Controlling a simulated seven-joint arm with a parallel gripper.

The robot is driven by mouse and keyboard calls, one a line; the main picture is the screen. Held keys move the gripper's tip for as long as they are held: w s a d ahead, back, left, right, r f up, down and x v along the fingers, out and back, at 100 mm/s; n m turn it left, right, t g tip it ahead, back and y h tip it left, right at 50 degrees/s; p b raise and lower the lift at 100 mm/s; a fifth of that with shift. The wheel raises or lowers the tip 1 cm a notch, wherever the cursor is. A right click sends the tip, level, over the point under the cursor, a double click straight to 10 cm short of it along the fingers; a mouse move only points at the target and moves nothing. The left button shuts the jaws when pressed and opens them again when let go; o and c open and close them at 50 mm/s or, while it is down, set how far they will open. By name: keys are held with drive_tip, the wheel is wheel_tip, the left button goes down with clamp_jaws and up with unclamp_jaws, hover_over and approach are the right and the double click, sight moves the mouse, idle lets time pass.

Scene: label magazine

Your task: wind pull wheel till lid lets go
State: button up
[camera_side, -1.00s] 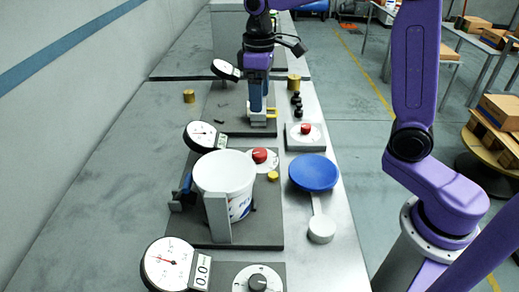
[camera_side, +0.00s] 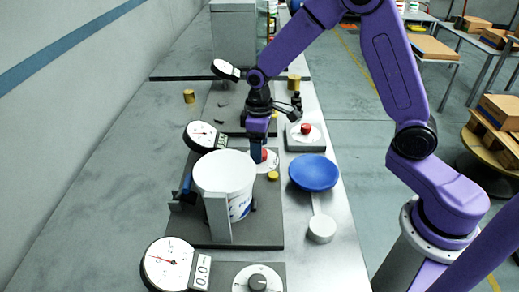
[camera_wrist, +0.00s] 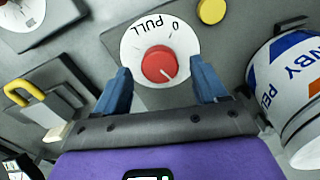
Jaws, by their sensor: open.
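The pull wheel is a red knob (camera_wrist: 159,64) with a white pointer line, on a round white dial (camera_wrist: 137,39) marked "0 PULL". In the side view the red knob (camera_side: 264,155) is partly hidden behind my gripper (camera_side: 257,157). In the wrist view my gripper (camera_wrist: 161,82) is open, with one blue finger on each side of the knob, and nothing is held. Whether the fingers touch the knob is unclear. A white tub (camera_side: 225,175) stands just nearer the side camera; its lettered side (camera_wrist: 290,75) shows at right in the wrist view. I cannot tell which part is the lid.
A dial gauge (camera_side: 201,136) stands left of the knob. A blue round pad (camera_side: 313,172) and another red knob on a grey box (camera_side: 305,134) are to the right. A small yellow disc (camera_wrist: 211,10) and a yellow handle (camera_wrist: 24,91) flank the dial in the wrist view.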

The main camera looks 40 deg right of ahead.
drive_tip(key=shift+f, duration=0.85)
drive_tip(key=c, duration=1.1)
drive_tip(key=shift+o, duration=0.2)
drive_tip(key=shift+m, duration=2.5)
drive_tip(key=o, duration=1.1)
drive_tip(key=shift+c, duration=0.2)
wheel_tip(320, 180, up, 18)
drive_tip(key=shift+f, duration=0.25)
